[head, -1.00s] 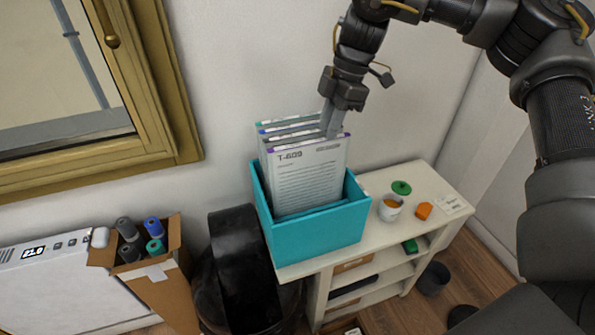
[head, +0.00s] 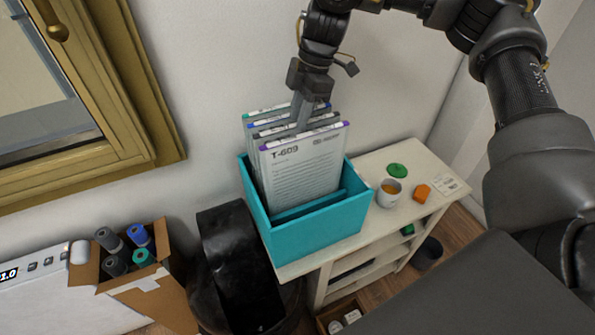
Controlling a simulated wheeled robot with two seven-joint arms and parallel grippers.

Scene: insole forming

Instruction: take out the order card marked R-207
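Several order cards stand upright, one behind another, in a teal open-top box (head: 320,218). The front card (head: 302,172) has a purple top edge and reads T-609. Behind it show the tops of cards with grey, blue and green edges; their labels are too covered or small to read, so I cannot tell which is R-207. My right gripper (head: 303,122) points down from above, its fingers among the card tops behind the T-609 card. The cards hide the fingertips, and I cannot tell whether they hold a card. My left gripper is not in view.
The box stands on a pale shelf unit (head: 388,238). To its right are a white cup (head: 390,193), a green disc (head: 397,171) and an orange block (head: 422,192). A black bin (head: 245,270) and a carton of rolls (head: 160,285) stand left. A wooden frame (head: 140,140) is on the wall.

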